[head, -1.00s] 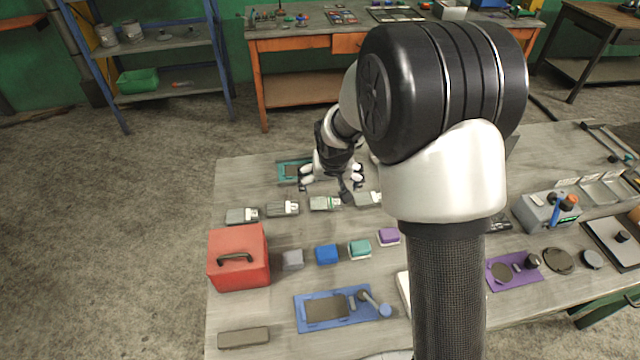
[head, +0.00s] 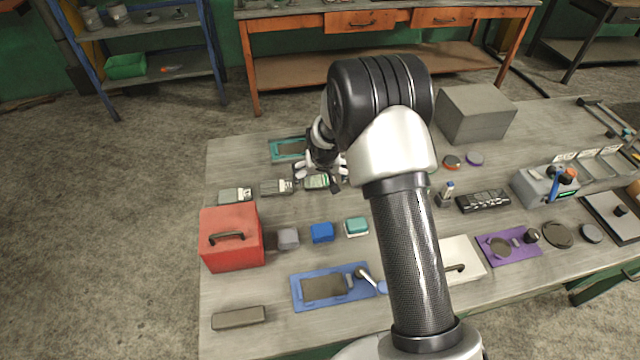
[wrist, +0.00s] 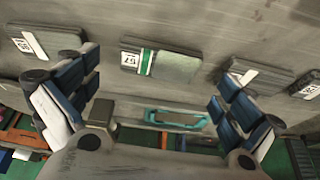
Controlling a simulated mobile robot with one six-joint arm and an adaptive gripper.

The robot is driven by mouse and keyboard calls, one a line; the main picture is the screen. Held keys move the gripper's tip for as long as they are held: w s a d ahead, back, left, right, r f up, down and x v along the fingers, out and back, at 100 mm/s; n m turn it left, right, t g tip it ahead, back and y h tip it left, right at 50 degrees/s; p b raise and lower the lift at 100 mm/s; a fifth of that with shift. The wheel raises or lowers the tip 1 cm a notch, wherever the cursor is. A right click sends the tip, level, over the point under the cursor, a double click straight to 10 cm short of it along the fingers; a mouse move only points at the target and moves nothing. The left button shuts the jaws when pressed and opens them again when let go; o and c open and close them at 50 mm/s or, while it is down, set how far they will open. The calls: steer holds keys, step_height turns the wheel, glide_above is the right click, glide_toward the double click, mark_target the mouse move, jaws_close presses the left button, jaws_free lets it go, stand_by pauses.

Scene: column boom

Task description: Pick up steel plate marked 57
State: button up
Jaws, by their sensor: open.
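The steel plate marked 57 (wrist: 172,65) lies flat on the table, with a white label and a green-and-white stripe at one end. In the head view a plate with a green stripe (head: 317,182) lies just in front of my gripper. My gripper (head: 324,166) is open and empty. In the wrist view its fingers (wrist: 155,88) stand wide apart to the left and right, and the plate shows between and beyond them. How far the fingertips are above the table is hard to tell.
A teal tray (head: 274,151) lies behind the row. A red box (head: 232,250) and small blue (head: 322,232) and teal (head: 356,226) blocks stand in front. A large grey box (head: 476,113) stands back right.

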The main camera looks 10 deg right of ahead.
mark_target(320, 181)
steer(key=x, duration=0.3)
steer(key=shift+c, duration=0.4)
steer(key=c, duration=1.4)
steer(key=shift+r, duration=0.1)
steer(key=shift+c, duration=0.2)
